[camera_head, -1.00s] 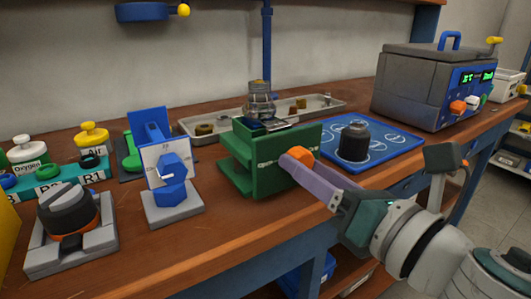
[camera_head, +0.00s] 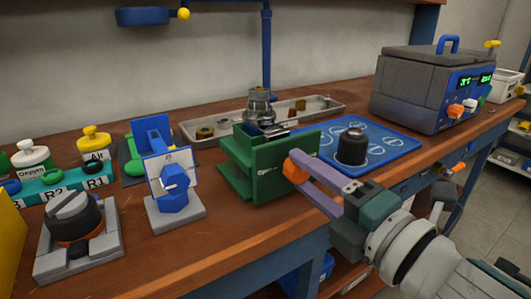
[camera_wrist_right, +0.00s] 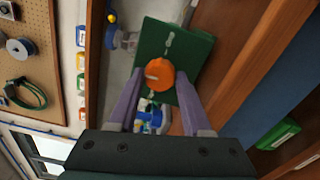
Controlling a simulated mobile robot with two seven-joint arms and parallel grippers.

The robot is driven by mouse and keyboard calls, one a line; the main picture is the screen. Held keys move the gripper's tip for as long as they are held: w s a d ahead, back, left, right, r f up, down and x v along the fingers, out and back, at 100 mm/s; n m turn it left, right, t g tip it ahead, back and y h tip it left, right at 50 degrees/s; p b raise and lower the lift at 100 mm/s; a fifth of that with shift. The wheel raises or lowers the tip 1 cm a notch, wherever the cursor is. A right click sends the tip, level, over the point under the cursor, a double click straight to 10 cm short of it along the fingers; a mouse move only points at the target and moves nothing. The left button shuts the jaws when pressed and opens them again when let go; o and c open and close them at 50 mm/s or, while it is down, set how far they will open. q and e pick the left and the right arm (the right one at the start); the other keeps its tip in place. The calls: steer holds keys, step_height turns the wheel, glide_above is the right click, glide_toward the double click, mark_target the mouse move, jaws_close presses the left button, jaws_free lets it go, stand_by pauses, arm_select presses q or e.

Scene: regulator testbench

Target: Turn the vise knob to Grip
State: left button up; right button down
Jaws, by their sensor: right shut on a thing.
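The green vise (camera_head: 268,172) stands near the bench's front edge, with an orange knob (camera_head: 292,172) on its front face. In the right wrist view the knob (camera_wrist_right: 160,74) sits on the green plate (camera_wrist_right: 195,50), with a small pale mark on its left side. White lettering on the plate is too small to read. My right gripper (camera_head: 300,170) has its two purple fingers on either side of the knob and is shut on it. The fingers hide part of the knob in the head view. My left gripper is not in view.
A metal regulator part (camera_head: 259,106) sits atop the vise. A blue mat (camera_head: 395,150) with a black cylinder (camera_head: 351,147) lies to the right. A blue knob stand (camera_head: 173,187) is to the left. A grey tray (camera_head: 330,112) lies behind.

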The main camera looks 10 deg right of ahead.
steer(key=m+p, duration=0.1)
steer(key=m, duration=0.3)
steer(key=shift+r+m, duration=0.15)
steer(key=shift+m, duration=0.25)
steer(key=m+p, duration=0.1)
steer(key=m, duration=0.4)
steer(key=shift+p, duration=0.3)
steer(key=m, duration=0.4)
steer(key=shift+m+p, duration=0.4)
steer(key=shift+m, duration=1.8)
steer(key=shift+c, duration=1.7)
jaws_free()
steer(key=p+v, duration=0.1)
steer(key=v, duration=0.9)
steer(key=shift+p, duration=0.35)
